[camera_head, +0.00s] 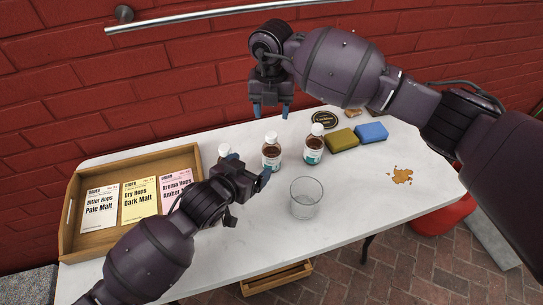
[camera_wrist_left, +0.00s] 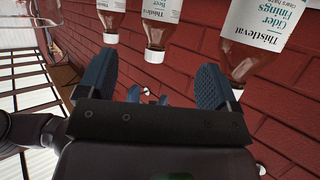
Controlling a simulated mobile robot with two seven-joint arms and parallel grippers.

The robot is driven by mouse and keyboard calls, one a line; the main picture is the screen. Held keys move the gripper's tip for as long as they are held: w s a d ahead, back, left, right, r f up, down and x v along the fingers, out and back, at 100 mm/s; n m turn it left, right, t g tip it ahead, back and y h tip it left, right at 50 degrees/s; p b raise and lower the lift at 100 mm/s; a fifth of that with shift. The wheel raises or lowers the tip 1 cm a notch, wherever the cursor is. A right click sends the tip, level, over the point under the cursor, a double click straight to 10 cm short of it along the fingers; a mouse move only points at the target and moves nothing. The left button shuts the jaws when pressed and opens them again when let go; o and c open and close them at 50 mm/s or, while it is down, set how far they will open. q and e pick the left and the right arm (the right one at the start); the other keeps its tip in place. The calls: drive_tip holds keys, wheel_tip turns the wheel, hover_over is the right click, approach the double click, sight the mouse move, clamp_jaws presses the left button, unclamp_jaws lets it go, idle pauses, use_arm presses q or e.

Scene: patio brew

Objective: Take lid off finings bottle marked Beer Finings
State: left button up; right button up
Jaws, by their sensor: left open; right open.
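Three brown finings bottles with white caps stand upright in a row: a left one (camera_head: 224,149), mostly hidden by my left arm, a middle one (camera_head: 271,158) and a right one (camera_head: 314,155). In the left wrist view they appear inverted; the nearest bottle (camera_wrist_left: 262,25) reads "Cider Finings". My left gripper (camera_head: 248,170) is open and empty, in front of the left and middle bottles. My right gripper (camera_head: 271,108) is open and empty, pointing down above the middle bottle's white cap (camera_head: 271,136).
An empty glass (camera_head: 305,198) stands in front of the bottles. A wooden tray (camera_head: 70,215) with hops and malt packets is at left. A brown spill (camera_head: 401,175) marks the table's right side.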

sight(267, 154)
use_arm(q)
drive_tip(key=x, duration=1)
drive_tip(key=shift+w+d, duration=0.15)
